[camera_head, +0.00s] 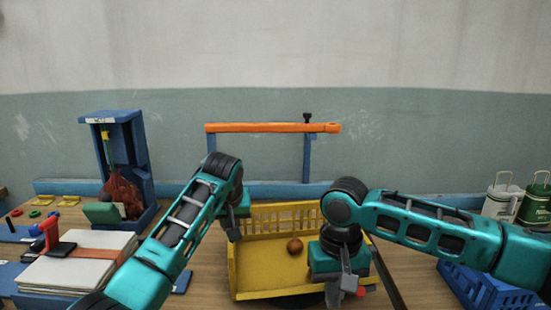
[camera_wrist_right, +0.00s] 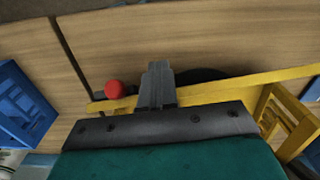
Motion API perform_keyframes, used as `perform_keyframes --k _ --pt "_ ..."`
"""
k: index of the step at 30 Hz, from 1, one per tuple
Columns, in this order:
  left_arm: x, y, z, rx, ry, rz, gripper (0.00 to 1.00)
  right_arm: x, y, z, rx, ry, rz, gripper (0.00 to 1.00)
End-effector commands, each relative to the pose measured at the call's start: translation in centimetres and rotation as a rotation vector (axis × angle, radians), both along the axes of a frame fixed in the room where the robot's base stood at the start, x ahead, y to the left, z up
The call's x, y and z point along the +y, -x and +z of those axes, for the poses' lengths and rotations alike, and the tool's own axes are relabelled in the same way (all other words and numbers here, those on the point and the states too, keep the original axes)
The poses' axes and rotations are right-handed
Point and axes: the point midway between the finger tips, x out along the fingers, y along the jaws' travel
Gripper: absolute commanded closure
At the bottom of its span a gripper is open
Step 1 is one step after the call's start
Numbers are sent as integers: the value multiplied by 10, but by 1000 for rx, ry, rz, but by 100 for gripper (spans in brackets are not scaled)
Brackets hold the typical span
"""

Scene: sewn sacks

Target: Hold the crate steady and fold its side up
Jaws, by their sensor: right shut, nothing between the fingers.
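The yellow crate (camera_head: 247,270) sits on the table in front of me, with its slatted far side (camera_head: 285,217) upright. A round brown item (camera_head: 295,246) lies inside. My left gripper (camera_head: 233,232) is at the crate's left side near the far corner; its fingers are too small to tell open from shut. My right gripper (camera_head: 347,287) is at the front right corner, shut and empty. In the right wrist view its fingers (camera_wrist_right: 158,75) overlap the yellow crate edge (camera_wrist_right: 215,90); I cannot tell whether they touch it. A red round knob (camera_wrist_right: 115,89) shows beside them.
A blue crate (camera_head: 485,290) stands at right, with white and green canisters (camera_head: 535,203) behind. At left are a blue stand (camera_head: 133,160) with a net sack (camera_head: 122,192) and a white stack (camera_head: 75,272). An orange bar (camera_head: 270,127) spans behind the yellow crate.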

Motion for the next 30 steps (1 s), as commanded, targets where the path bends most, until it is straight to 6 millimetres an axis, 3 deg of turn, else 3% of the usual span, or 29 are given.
perform_keyframes --k 15,30 --pt "-2 0 0 1 3 -4 100 -3 -22 10 -3 -1 -2 100" --pt "-1 0 1 0 1 -3 100 -5 -27 12 -2 2 -4 100"
